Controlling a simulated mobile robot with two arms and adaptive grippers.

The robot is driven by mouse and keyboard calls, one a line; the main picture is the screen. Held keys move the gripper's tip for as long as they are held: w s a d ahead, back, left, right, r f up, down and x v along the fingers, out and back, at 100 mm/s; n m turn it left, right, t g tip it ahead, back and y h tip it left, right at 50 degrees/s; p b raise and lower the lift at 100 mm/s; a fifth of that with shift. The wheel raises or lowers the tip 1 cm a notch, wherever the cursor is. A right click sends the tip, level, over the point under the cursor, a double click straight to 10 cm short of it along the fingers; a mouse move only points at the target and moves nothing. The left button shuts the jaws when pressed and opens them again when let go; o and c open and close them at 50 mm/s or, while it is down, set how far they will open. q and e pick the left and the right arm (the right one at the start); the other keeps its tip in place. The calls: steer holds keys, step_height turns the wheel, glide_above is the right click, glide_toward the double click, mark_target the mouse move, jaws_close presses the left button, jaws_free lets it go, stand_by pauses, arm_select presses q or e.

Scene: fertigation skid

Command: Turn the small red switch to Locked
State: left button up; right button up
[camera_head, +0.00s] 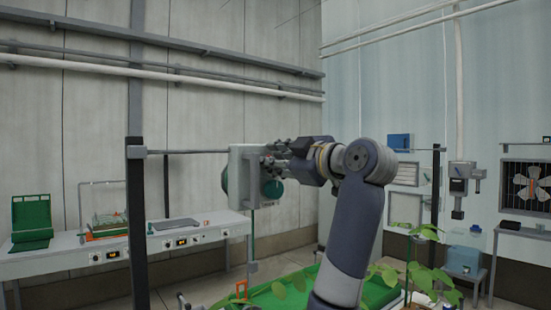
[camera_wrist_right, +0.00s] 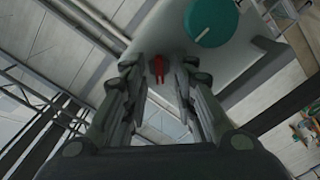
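The small red switch (camera_wrist_right: 158,68) shows in the right wrist view as a narrow red lever on the face of a pale grey box. The box (camera_head: 238,160) hangs on a rail frame in the head view, where the switch is hidden or too small to tell. My right gripper (camera_head: 274,160) is at the box face. In the wrist view its fingers (camera_wrist_right: 158,88) are open, one on each side of the red switch, with a visible gap to it. I cannot read any Locked marking. My left gripper is not clearly seen.
A round teal knob (camera_head: 272,190) sits on the box close to my right gripper; it also shows in the wrist view (camera_wrist_right: 211,22). A dark post (camera_head: 138,230) stands left of the box. Green plants (camera_head: 425,265) grow around a green tray (camera_head: 285,293) below my right arm.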

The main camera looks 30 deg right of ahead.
jaws_close()
steer(key=shift+m, duration=0.4)
steer(key=m, duration=0.3)
steer(key=shift+d+b, duration=0.15)
steer(key=shift+b, duration=0.15)
steer(key=m, duration=0.4)
steer(key=shift+d+m+b, duration=0.1)
steer(key=shift+m+b, duration=0.2)
steer(key=m, duration=0.4)
steer(key=shift+d, duration=0.1)
steer(key=m+b, duration=0.1)
steer(key=m, duration=0.4)
steer(key=shift+d, duration=0.15)
steer(key=shift+m, duration=0.4)
steer(key=shift+o, duration=1)
jaws_free()
